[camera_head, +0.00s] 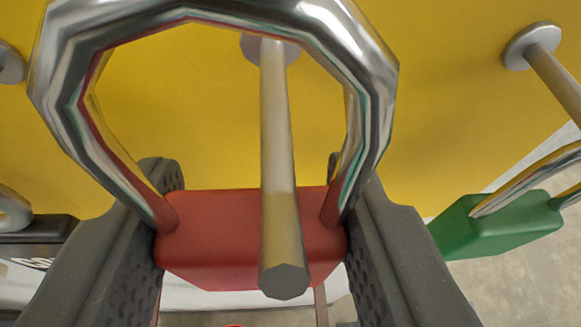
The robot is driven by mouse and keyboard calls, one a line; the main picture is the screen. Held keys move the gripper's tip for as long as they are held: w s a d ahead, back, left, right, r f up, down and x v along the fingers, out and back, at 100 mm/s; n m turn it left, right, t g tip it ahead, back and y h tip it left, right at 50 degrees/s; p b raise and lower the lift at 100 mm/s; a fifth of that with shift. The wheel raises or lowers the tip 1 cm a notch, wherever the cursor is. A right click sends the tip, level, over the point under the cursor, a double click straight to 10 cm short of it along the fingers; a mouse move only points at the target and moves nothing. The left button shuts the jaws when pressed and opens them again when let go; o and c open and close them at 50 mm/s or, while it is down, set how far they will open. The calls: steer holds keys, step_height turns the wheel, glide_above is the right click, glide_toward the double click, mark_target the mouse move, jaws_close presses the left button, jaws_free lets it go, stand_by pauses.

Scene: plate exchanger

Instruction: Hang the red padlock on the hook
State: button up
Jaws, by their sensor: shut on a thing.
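The red padlock (205,240) is held upright by its body between the two dark grey fingers of my gripper (250,185). Its silver shackle (375,95) arches up toward the top of the view. The hook (276,150) is a pale metal rod that sticks out from a yellow panel toward the camera. Its round base shows through the shackle opening, and its tip passes in front of the red body. The shackle looks to be around the rod, with the rod well inside the loop. I see no contact between shackle and rod.
A green padlock (490,227) hangs by its shackle at the right, below another rod (558,80). A black padlock (38,238) is partly in view at the left, close to my left finger. The yellow panel (440,130) is bare between the rods.

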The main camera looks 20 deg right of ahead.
steer(key=shift+w+d, duration=0.55)
steer(key=shift+w, duration=0.25)
steer(key=shift+f+p, duration=0.65)
steer(key=shift+f, duration=0.95)
steer(key=shift+f+b, duration=0.45)
steer(key=shift+b, duration=0.35)
steer(key=o, duration=1.1)
steer(key=shift+s+a+f, duration=0.1)
steer(key=shift+a+r+p, duration=0.1)
steer(key=shift+r+p, duration=0.2)
steer(key=shift+p, duration=0.95)
steer(key=b+v, duration=0.4)
steer(key=v, duration=0.9)
steer(key=shift+s+a+r+b, duration=0.15)
steer(key=shift+s+r+b, duration=0.05)
steer(key=shift+r+b, duration=0.15)
